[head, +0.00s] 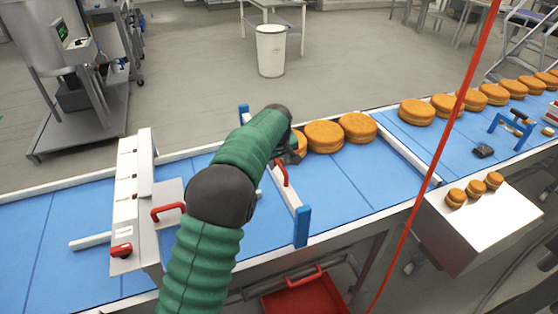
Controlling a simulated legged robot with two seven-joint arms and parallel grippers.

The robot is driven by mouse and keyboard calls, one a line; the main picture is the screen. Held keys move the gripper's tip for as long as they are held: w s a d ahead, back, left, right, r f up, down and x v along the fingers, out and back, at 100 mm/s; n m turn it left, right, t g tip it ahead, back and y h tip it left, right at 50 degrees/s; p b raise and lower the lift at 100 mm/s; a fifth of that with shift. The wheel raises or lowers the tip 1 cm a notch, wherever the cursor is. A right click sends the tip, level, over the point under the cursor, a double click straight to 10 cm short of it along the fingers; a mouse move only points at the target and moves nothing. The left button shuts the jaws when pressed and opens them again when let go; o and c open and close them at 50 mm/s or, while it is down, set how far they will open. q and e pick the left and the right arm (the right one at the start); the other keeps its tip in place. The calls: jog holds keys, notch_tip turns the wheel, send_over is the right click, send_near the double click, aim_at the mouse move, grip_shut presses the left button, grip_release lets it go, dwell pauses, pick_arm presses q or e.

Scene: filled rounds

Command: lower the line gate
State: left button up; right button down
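A gate with a white bar (286,197), a red handle (281,172) and blue end posts (302,226) spans the blue conveyor. My green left arm reaches over the belt and hides part of the bar. My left gripper (287,152) is dark and mostly hidden behind my wrist, close to the red handle. I cannot tell whether it touches the handle or whether its fingers are open. My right gripper is not in view.
Round filled cakes (324,136) line the belt just beyond the gate. A white machine (133,200) with red handles stands across the belt at left. A red cord (437,160) hangs in front at right. A red crate (305,296) sits below the belt.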

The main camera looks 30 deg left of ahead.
pick_arm(q)
jog(key=shift+w+a+f, duration=0.1)
jog(key=shift+w+a, duration=0.05)
jog(key=c, duration=0.4)
jog(key=shift+d, duration=0.35)
grip_shut()
dwell(0.4)
